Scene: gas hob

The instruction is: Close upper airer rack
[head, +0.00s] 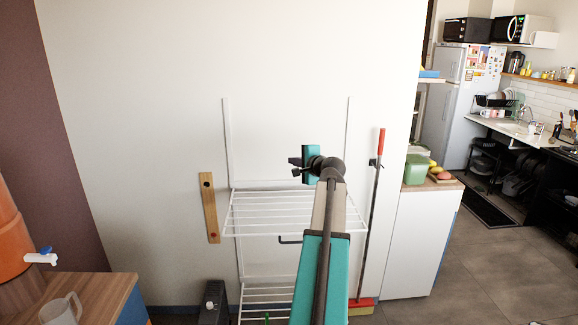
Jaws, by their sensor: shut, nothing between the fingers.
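The white wire airer is mounted on the pale wall. Its upper rack (262,212) is folded out and looks roughly level, with its bars sticking out from the wall frame (228,140). A lower rack (266,296) is also folded out below it, partly hidden by my arm and cut by the picture's bottom edge. My gripper (292,168), dark with a teal wrist, is shut and empty. It appears just above the right half of the upper rack, pointing left. I cannot tell its exact depth from the wall. My arm hides part of the rack's right side.
A wooden strip (209,207) is on the wall left of the airer. A red-handled broom (371,220) stands right of it, beside a white cabinet (418,245) with a green container (415,169). A wooden table (105,290) is at lower left. Open floor lies at right.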

